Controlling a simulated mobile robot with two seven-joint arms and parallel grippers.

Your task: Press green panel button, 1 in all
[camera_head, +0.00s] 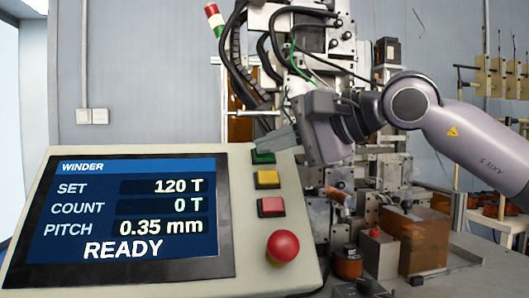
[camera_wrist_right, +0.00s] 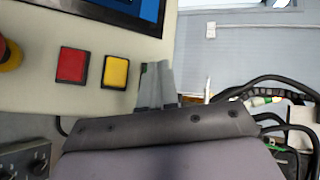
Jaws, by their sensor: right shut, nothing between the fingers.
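The green button (camera_head: 263,158) is the top one in the column on the right side of the winder panel (camera_head: 240,200). My right gripper (camera_head: 268,141) is shut and empty, its fingertips just over the green button and covering its upper part. I cannot tell whether they touch it. In the right wrist view, the shut fingers (camera_wrist_right: 157,85) lie beside the yellow button, and the green button is mostly hidden behind them. The panel screen (camera_head: 122,222) reads READY, with SET 120 T and COUNT 0 T. My left gripper is not in view.
Below the green button are a yellow button (camera_head: 268,178), a red square button (camera_head: 271,207) and a red mushroom knob (camera_head: 283,246). The winding machine (camera_head: 345,180) with cables stands behind my right arm. A brown block (camera_head: 424,242) sits at the right.

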